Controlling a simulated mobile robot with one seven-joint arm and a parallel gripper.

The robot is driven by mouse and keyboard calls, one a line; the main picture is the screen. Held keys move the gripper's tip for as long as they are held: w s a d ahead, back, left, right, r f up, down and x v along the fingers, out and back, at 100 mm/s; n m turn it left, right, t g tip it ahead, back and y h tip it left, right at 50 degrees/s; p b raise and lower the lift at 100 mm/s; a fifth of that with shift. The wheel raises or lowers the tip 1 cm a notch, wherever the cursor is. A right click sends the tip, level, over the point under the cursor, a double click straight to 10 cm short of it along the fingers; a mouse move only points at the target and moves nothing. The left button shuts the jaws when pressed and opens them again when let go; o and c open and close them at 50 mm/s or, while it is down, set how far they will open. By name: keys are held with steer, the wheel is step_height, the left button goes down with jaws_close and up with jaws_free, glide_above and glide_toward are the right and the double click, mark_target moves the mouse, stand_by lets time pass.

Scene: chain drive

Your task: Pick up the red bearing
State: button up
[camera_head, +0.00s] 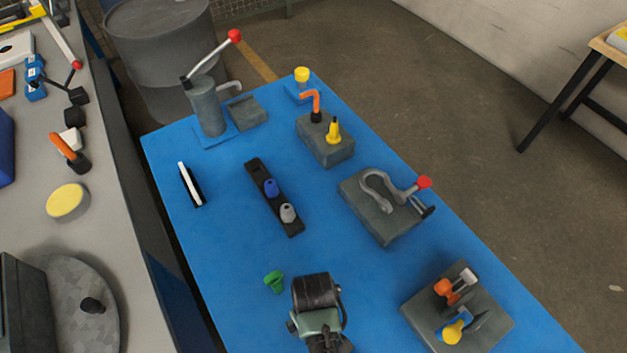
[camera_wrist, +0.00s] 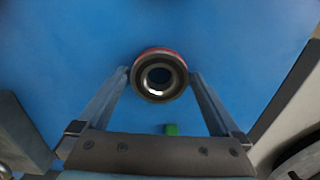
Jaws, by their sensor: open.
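The red bearing (camera_wrist: 168,52) shows in the wrist view as a dark and metal ring with a red outer edge and a round hole in its middle. It appears to be on the blue surface. My gripper (camera_wrist: 160,76) is open, with one finger on each side of the bearing in the picture. Whether the fingers touch it, and how high they are above the surface, I cannot tell. In the head view my arm's end covers the spot, and the bearing is hidden there.
A green part (camera_head: 274,281) lies on the blue table (camera_head: 230,225) left of my arm. A dark rail (camera_head: 262,185) with blue and grey pieces lies behind. A block with a clamp (camera_head: 385,215) and a block with orange and blue parts (camera_head: 470,325) are to the right.

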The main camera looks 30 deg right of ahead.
steer(key=c, duration=1.5)
